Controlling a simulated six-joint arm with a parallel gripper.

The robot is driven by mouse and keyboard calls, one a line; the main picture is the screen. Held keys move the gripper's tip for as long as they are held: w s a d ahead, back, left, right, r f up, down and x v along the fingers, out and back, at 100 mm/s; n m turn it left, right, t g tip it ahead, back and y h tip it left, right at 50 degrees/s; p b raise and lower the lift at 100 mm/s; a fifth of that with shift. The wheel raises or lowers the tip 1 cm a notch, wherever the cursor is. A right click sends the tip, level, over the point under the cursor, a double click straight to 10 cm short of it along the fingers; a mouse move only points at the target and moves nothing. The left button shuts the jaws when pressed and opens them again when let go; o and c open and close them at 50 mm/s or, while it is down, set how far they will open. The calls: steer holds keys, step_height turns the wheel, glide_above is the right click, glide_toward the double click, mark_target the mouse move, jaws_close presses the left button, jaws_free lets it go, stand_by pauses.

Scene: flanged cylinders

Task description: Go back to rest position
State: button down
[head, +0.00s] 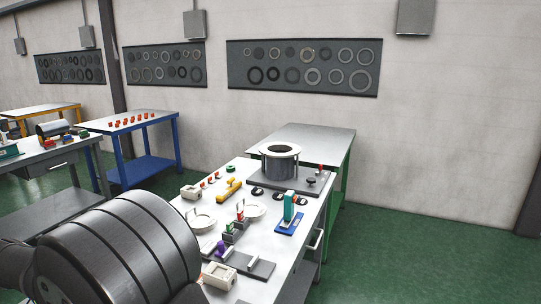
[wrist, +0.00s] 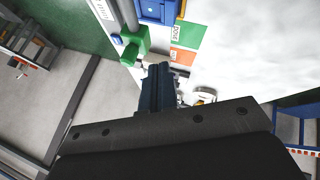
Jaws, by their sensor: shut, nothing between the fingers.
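My gripper (wrist: 158,72) shows in the wrist view as dark, bluish fingers beyond a wide dark bracket. They are together with nothing seen between them. In the head view my arm's thick grey links fill the lower left, and the gripper itself is out of sight. A grey flanged cylinder (head: 279,166) with a pale ring on top stands upright on a dark plate (head: 316,184) at the far part of the white worktable (head: 246,226). My arm is apart from it.
The worktable carries a yellow part (head: 229,190), a teal block on a blue base (head: 289,210), white round dishes (head: 201,218) and small fixtures. A blue-legged table (head: 147,151) stands further left. The wrist view shows a green part (wrist: 135,45) and a blue bin (wrist: 158,10). Green floor is free at right.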

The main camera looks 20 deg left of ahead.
steer(key=shift+w+f+n+t+y, duration=0.2)
steer(key=shift+w+f+n+y, duration=0.4)
steer(key=shift+n, duration=0.45)
steer(key=shift+w+f+n+t+y, duration=0.2)
steer(key=shift+w+f+n+y, duration=0.2)
steer(key=shift+f+n+y, duration=0.5)
steer(key=shift+r+h, duration=0.15)
steer(key=shift+h, duration=0.15)
